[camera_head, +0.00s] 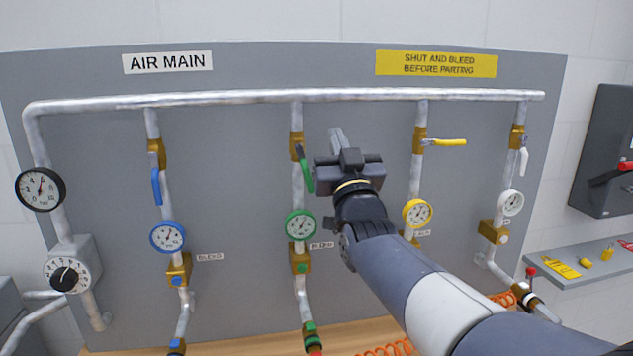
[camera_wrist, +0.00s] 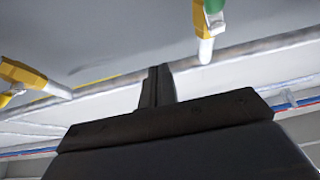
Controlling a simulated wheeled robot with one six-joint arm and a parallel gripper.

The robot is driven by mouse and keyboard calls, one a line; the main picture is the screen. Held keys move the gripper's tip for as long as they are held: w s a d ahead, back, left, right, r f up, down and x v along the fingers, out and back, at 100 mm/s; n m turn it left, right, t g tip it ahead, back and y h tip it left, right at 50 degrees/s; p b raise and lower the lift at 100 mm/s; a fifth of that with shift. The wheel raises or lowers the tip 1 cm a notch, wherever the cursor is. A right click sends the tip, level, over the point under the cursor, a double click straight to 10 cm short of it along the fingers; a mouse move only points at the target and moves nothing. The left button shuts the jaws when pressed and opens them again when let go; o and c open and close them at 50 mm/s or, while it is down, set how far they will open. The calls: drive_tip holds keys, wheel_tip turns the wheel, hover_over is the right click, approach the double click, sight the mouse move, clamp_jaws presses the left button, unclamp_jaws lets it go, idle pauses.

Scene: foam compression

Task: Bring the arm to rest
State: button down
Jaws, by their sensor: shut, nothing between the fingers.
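My gripper (camera_head: 336,137) is shut and empty in the head view. It points up and toward the grey panel (camera_head: 240,200), between the green-handled valve (camera_head: 307,172) and the yellow-handled valve (camera_head: 447,142). The arm reaches in from the lower right. In the wrist view the shut fingers (camera_wrist: 158,82) point up toward the silver main pipe (camera_wrist: 260,48). I cannot tell the exact gap between the fingers and the panel. My gripper and wrist hide part of the panel.
The main pipe (camera_head: 230,98) runs across the panel above several drops with gauges. A blue-handled valve (camera_head: 156,187) is at the left. A shelf (camera_head: 590,266) with yellow tags and a grey box (camera_head: 605,150) are at the right. A wooden bench edge (camera_head: 240,340) lies below.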

drive_tip(key=r, duration=0.1)
drive_tip(key=s+r, duration=0.1)
drive_tip(key=shift+s+r, duration=0.15)
drive_tip(key=shift+r, duration=0.15)
